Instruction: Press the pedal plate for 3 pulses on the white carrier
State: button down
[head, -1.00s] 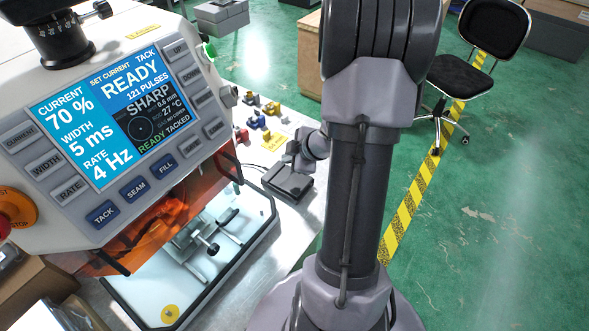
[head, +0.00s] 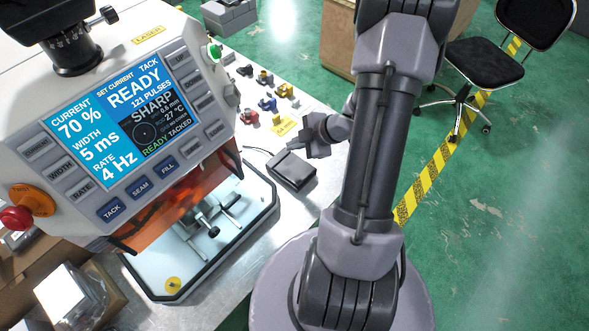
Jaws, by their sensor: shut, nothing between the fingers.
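The black pedal plate (head: 292,170) lies on the light worktop to the right of the laser machine. My gripper (head: 308,151) is shut and empty, close to the pedal's upper right edge. I cannot tell whether it touches the pedal. The machine's screen (head: 122,122) reads READY, TACK, 121 PULSES, SHARP, 70 %, 5 ms and 4 Hz. A metal fixture (head: 207,222) stands in the chamber under the orange shield. I cannot make out a white carrier clearly in it.
Several small coloured parts (head: 267,104) lie on the worktop behind the pedal. A red stop button (head: 17,218) is on the machine's left side. Cardboard boxes (head: 68,292) stand at lower left. A black chair (head: 487,62) stands on the green floor at right.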

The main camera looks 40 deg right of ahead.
aim_at(296, 169)
jog(key=f+b, duration=0.6)
jog(key=f, duration=0.1)
jog(key=shift+s+f, duration=0.1)
jog(key=shift+s, duration=0.3)
jog(key=shift+d+f+b, duration=0.1)
jog(key=shift+b, duration=0.2)
jog(key=shift+f, duration=0.1)
dwell(1.1)
jog(key=shift+f, duration=0.35)
jog(key=shift+s+f+b, duration=0.15)
jog(key=shift+f+b, duration=0.45)
jog(key=shift+f, duration=0.05)
dwell(0.6)
jog(key=shift+r, duration=0.1)
jog(key=shift+r+p, duration=1)
jog(key=shift+p, duration=0.15)
